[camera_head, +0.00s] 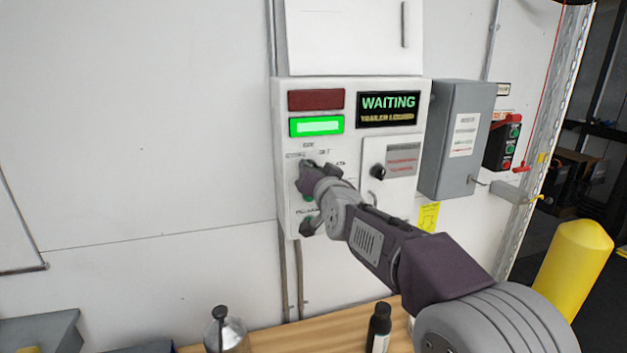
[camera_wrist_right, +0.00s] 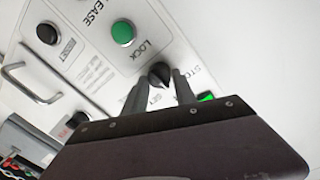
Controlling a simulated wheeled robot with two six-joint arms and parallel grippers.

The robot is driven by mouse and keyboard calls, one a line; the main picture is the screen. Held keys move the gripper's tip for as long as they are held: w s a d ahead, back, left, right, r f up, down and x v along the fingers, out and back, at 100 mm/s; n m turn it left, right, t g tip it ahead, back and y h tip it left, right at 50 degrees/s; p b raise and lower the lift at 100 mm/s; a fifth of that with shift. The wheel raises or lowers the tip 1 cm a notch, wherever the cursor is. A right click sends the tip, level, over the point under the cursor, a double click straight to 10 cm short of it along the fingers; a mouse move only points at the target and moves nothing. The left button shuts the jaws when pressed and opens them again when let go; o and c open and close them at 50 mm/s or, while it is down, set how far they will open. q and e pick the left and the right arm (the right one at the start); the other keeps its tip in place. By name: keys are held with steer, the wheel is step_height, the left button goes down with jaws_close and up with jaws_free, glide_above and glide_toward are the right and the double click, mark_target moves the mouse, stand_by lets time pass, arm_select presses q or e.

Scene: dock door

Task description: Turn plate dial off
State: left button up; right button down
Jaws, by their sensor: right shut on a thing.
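A black dial (camera_wrist_right: 158,72) sits on a white control box (camera_head: 281,130) on the wall. In the right wrist view, labels reading STO..., SET and LOCK stand around it, the first partly cut off. My right gripper (camera_wrist_right: 161,78) has one finger on each side of the dial and is shut on it. In the head view my right gripper (camera_head: 306,176) is at the left part of the box and mostly hides the dial. The dial's exact pointing direction is hard to tell. My left gripper is not in view.
Near the dial are a green button (camera_wrist_right: 123,33) and a black button (camera_wrist_right: 47,33). A lit WAITING display (camera_head: 388,108) and a green lamp (camera_head: 316,126) sit above. A grey box (camera_head: 457,135) is to the right. A wooden bench (camera_head: 275,340) with bottles stands below.

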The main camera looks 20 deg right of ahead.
steer(key=shift+f+m+b, duration=0.15)
steer(key=shift+m+b, duration=0.2)
steer(key=shift+m, duration=0.15)
steer(key=c, duration=1)
jaws_free()
steer(key=shift+w, duration=0.15)
steer(key=s, duration=0.9)
steer(key=shift+r, duration=0.25)
steer(key=shift+a, duration=0.1)
